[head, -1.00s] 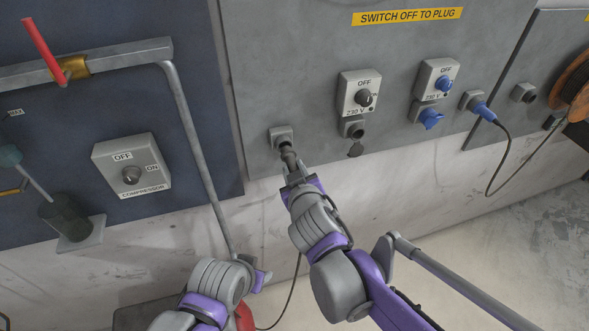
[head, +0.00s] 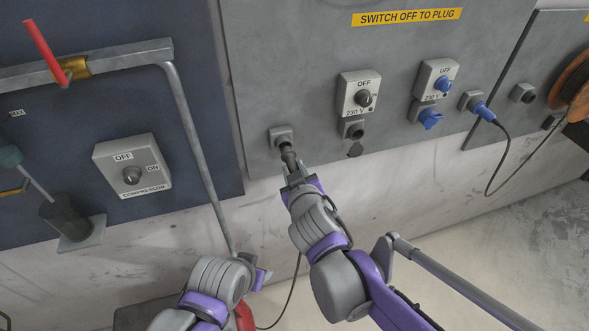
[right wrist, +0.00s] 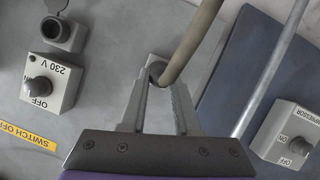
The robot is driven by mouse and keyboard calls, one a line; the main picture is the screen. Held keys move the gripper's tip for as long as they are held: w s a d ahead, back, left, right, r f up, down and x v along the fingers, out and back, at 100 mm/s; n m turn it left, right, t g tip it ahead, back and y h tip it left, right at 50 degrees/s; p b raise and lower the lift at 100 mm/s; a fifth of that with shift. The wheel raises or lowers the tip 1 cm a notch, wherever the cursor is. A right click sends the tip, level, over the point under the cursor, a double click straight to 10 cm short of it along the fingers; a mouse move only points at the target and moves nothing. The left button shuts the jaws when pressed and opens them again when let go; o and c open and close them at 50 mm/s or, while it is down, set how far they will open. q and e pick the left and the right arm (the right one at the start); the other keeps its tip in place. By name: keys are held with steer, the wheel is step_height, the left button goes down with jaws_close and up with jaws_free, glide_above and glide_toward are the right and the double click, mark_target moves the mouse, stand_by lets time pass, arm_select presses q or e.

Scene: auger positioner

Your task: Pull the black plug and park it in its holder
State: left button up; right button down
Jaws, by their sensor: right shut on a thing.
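The black plug (head: 289,157) is at the mouth of the small grey holder (head: 281,133) low on the grey panel. Its front end appears to be inside the holder; how deep I cannot tell. My right gripper (head: 295,172) is shut on the plug from below. In the right wrist view, the plug (right wrist: 157,70) shows dark beyond the fingertips, with an olive cable (right wrist: 192,42) rising across one finger. The black-ringed 230 V socket (head: 353,129) is empty, its flap hanging open. My left gripper (head: 262,279) is low, away from the panel, its jaws unclear.
A switch box (head: 360,94) set to OFF sits above the empty socket. A blue socket (head: 430,117) and a blue plug (head: 484,111) in its own holder are to the right. A grey pipe (head: 196,150) and a compressor switch (head: 132,168) stand to the left.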

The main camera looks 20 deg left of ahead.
mark_target(291, 163)
steer(key=shift+w+a, duration=0.45)
steer(key=shift+w, duration=0.25)
steer(key=shift+w+a, duration=0.45)
steer(key=shift+w, duration=0.2)
stand_by(0.3)
steer(key=c, duration=0.6)
jaws_free()
steer(key=shift+o, duration=0.2)
steer(key=v, duration=1.1)
steer(key=shift+p, duration=0.35)
steer(key=shift+w, duration=0.1)
